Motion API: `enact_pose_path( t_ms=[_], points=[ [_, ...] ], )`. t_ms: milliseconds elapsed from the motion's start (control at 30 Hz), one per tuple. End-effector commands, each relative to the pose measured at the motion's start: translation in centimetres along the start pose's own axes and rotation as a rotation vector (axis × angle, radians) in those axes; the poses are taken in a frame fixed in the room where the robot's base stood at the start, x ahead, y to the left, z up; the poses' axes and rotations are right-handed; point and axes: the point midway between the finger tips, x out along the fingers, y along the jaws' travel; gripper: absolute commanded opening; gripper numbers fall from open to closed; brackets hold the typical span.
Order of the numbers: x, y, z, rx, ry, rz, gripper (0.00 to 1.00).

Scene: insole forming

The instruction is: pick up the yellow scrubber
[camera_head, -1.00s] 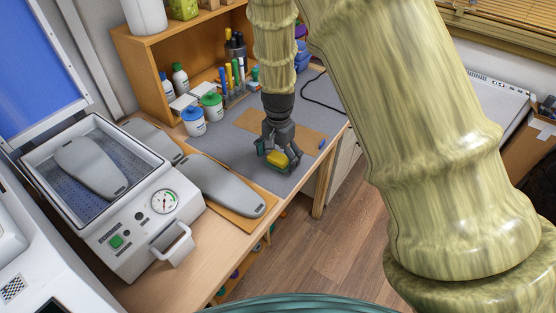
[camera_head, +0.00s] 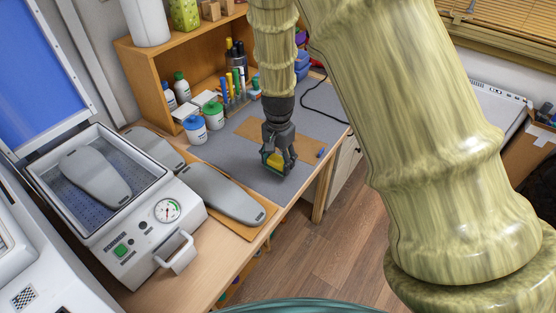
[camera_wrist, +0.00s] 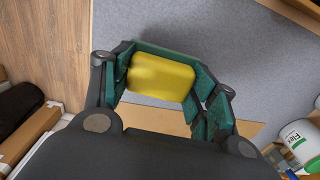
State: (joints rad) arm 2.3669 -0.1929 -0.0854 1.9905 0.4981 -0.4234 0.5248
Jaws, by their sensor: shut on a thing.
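The yellow scrubber (camera_wrist: 161,77) is a small rounded block between the green-padded fingers of my gripper (camera_wrist: 165,80) in the wrist view. The fingers press on its two sides. In the head view my gripper (camera_head: 277,162) points down over the grey mat (camera_head: 240,148) near the bench's right edge. Only a small part of the scrubber (camera_head: 275,160) shows there, as the fingers cover the rest. I cannot tell whether it touches the mat.
Blue-lidded (camera_head: 195,130) and green-lidded (camera_head: 213,117) jars stand left of my gripper, before the wooden shelf (camera_head: 150,75). A grey insole form (camera_head: 222,190) lies on a board at the front. A vacuum press (camera_head: 150,225) fills the left. A small blue item (camera_head: 320,153) lies to the right.

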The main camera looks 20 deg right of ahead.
Motion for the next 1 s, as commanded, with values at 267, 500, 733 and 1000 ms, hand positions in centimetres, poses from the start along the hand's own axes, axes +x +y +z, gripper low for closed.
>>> enact_pose_path(
  t_ms=[267,500,733,1000],
  points=[
    [-1.6,1.4,4.2,-0.001,-0.002,0.002,0.35],
    [-2.1,3.2,9.6,-0.001,-0.001,0.002,0.35],
    [-2.4,4.4,13.3,-0.001,0.000,0.001,0.35],
    [-2.4,5.0,15.1,0.001,0.000,0.001,0.35]
  ],
)
